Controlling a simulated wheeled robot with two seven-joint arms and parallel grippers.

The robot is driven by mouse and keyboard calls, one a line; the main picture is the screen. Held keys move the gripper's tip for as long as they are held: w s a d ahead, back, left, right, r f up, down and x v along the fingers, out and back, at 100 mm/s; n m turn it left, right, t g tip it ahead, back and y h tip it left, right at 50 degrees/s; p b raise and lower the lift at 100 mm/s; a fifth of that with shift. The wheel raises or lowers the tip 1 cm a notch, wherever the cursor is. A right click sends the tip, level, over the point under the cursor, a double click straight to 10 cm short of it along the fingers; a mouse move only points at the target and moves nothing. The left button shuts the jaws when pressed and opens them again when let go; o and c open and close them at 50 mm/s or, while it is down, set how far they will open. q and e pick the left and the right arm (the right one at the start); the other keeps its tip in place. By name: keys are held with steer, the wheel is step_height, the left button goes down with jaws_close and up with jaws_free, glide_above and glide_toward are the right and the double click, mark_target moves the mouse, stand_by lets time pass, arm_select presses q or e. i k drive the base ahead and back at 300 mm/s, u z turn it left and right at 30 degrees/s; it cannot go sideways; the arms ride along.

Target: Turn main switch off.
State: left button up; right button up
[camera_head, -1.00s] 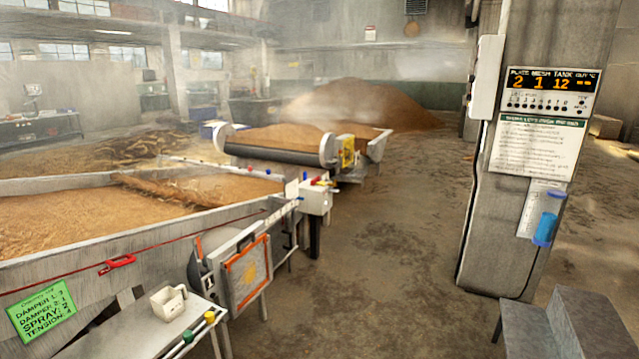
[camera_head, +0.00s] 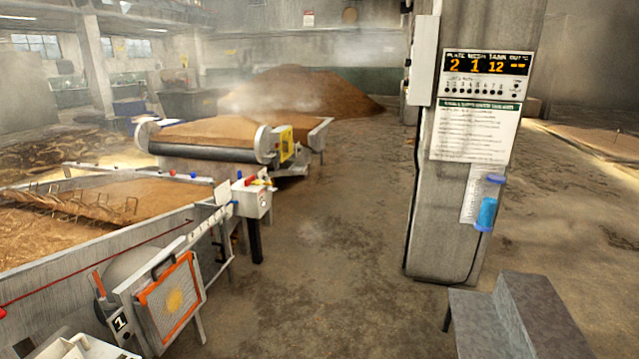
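No switch labelled as the main one can be made out. A white control box (camera_head: 250,201) with small red and yellow parts on top stands at the end of the near grain trough. A plain light box (camera_head: 424,60) is fixed to the left side of the concrete pillar (camera_head: 437,220); its front face is turned away. A display panel (camera_head: 485,75) on the pillar reads PLATE 2, MESH 1, TANK 12. Neither of my grippers is in view.
The near trough (camera_head: 100,255) of grain and an orange-framed panel (camera_head: 170,300) line the left. A roller machine (camera_head: 200,153) stands beyond. Grey steps (camera_head: 520,310) stand at the lower right. The floor (camera_head: 335,240) between trough and pillar is clear.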

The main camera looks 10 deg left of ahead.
mark_target(250, 180)
steer(key=u, duration=0.7)
steer(key=i, duration=3.45)
steer(key=z, duration=0.2)
